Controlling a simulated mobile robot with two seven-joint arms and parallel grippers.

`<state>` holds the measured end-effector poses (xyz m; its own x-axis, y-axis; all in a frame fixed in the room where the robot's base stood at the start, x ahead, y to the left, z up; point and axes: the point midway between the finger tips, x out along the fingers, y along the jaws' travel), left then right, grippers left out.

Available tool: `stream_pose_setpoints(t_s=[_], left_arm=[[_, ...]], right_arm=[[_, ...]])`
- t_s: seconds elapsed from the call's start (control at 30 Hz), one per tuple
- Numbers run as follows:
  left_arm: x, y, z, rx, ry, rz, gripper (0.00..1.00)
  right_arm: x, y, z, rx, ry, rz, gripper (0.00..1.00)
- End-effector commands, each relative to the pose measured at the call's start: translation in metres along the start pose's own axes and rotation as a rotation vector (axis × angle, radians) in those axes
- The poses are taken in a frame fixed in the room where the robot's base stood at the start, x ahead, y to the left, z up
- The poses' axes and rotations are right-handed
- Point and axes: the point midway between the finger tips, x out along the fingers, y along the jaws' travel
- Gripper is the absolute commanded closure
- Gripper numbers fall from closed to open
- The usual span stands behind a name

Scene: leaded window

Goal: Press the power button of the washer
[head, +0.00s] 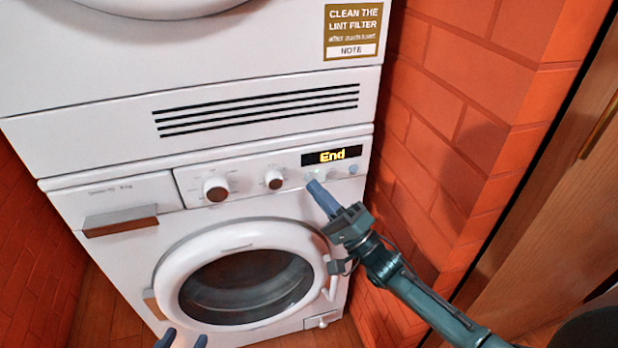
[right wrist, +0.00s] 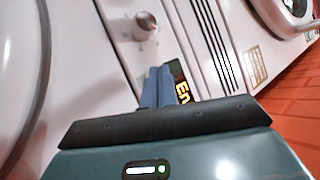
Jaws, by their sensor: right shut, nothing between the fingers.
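The white washer (head: 110,250) is the lower machine, with its round door (head: 245,285) closed. Its control panel has a display (head: 331,155) reading "End" and a row of small round buttons, such as one (head: 353,169) below the display's right end. My right gripper (head: 315,184) is shut and empty, its fingertips at the left end of this button row. They cover part of that spot, and I cannot tell whether they touch the panel. In the right wrist view the closed fingers (right wrist: 158,72) lie beside the lit display (right wrist: 182,90). My left gripper (head: 182,341) is open at the bottom edge, only its fingertips showing.
Two knobs (head: 216,189) (head: 273,180) stick out left of the buttons. A drawer with a brown handle (head: 120,222) is at the panel's left. A second white machine (head: 230,55) sits on top. An orange brick wall (head: 455,110) stands close on the right.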

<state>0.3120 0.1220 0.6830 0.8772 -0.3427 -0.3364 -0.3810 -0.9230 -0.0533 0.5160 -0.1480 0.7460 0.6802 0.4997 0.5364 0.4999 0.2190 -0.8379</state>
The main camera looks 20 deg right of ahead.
Motion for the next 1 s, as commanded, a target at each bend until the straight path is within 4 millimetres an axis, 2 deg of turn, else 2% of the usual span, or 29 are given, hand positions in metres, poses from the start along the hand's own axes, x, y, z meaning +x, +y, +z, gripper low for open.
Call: stream_pose_setpoints(t_s=[1.0], left_arm=[[0.0013,0.0002,0.0039,0.000,-0.001,0.000,0.64]], right_arm=[[0.0064,0.0047,-0.0046,0.000,0.000,0.000,1.00]])
